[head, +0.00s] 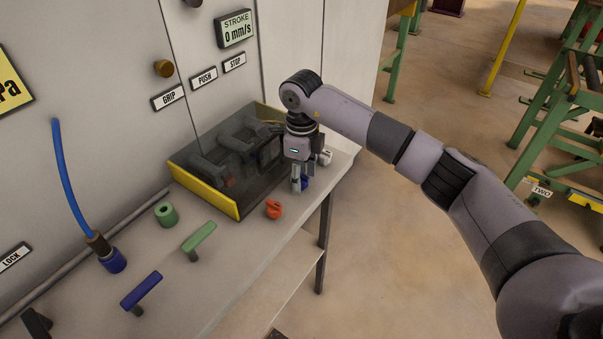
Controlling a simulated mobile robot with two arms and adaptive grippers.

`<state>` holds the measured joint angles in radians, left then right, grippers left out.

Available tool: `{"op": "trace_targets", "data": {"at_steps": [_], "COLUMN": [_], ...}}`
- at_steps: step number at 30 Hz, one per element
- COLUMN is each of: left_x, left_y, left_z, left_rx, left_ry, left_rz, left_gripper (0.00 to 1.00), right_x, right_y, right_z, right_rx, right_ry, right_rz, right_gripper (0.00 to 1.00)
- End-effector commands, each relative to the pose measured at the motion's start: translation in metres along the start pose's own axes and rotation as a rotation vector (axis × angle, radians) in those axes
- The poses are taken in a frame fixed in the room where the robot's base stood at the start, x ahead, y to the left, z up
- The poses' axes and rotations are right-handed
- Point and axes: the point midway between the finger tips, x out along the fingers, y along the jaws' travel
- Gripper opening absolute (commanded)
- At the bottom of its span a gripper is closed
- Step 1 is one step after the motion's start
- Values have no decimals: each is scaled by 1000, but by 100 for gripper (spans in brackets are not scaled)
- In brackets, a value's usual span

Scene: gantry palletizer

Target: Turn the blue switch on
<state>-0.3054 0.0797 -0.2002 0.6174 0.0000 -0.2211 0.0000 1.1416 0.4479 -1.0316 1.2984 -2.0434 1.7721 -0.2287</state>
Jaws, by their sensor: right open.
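The blue switch (304,183) is a small knob on the grey bench top, mostly hidden behind my right gripper. My right gripper (300,184) points straight down, open, with its fingertips at the blue switch. I cannot tell whether the fingers touch it, nor which way the knob is turned. An orange-red knob (273,209) stands in front of it and a white knob (325,156) behind it, in a row along the bench edge. My left gripper is out of view.
A yellow-edged box with a dark clear cover (205,188) stands left of the gripper. A green lever (199,236), a blue lever (141,290), a green ring (166,214) and a blue hose fitting (112,260) are on the bench (225,270). The cabinet wall rises behind.

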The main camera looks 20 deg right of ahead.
Motion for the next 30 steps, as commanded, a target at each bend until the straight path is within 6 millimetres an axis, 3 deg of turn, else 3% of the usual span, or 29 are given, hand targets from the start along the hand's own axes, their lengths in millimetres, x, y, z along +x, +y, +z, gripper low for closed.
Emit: {"op": "trace_targets", "data": {"at_steps": [4,24,30], "left_x": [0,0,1], "left_y": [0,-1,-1], "left_z": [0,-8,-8], "left_rx": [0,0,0], "left_ry": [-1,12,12], "left_rz": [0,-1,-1], "left_gripper": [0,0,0], "right_x": [0,0,0], "right_y": [0,0,0], "right_z": [0,0,0], "right_rx": [0,0,9], "right_ry": [0,0,-1], "right_rz": [0,1,0], "right_gripper": [46,1,0]}}
